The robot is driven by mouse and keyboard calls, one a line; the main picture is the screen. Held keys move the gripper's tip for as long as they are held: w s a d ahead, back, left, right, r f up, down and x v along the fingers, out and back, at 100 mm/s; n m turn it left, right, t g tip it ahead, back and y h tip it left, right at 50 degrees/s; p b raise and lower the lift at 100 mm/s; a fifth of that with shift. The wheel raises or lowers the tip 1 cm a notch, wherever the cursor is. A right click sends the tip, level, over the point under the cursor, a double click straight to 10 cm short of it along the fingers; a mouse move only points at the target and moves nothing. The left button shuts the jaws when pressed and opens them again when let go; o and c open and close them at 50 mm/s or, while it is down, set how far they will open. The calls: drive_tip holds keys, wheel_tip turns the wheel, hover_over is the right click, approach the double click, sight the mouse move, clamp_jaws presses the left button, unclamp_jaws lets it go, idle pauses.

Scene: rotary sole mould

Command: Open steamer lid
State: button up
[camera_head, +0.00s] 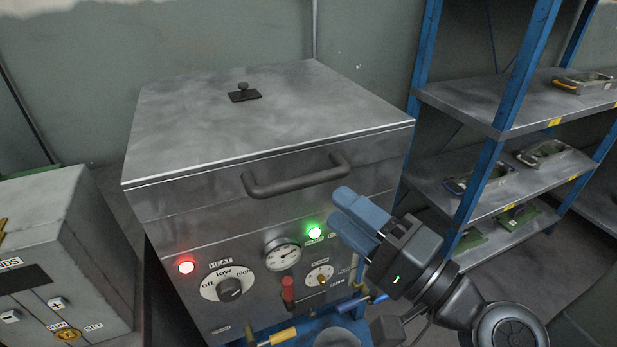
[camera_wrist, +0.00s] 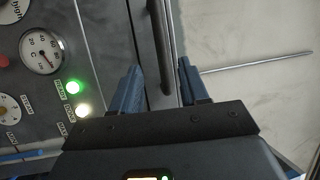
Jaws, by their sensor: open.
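The steamer is a grey metal box, and its lid (camera_head: 190,110) is down and closed. A dark bar handle (camera_head: 297,184) runs across the lid's front. My gripper (camera_head: 346,208) is open and empty, just below and right of the handle's right end in the head view. In the wrist view the handle (camera_wrist: 159,40) runs into the gap between the two blue fingers of my gripper (camera_wrist: 158,68). I cannot tell whether the fingers reach around it, and no contact shows.
Below the handle, the front panel carries a red lamp (camera_head: 186,266), a green lamp (camera_head: 315,232), a heat knob (camera_head: 230,289) and a gauge (camera_head: 282,254). Blue shelving (camera_head: 480,105) with moulds stands at right. A grey cabinet (camera_head: 95,250) stands at left.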

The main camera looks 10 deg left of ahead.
sight(310, 186)
drive_tip(key=shift+p+x, duration=0.85)
drive_tip(key=shift+x, duration=3.15)
drive_tip(key=shift+s+r, duration=0.1)
drive_tip(key=shift+c, duration=0.2)
clamp_jaws()
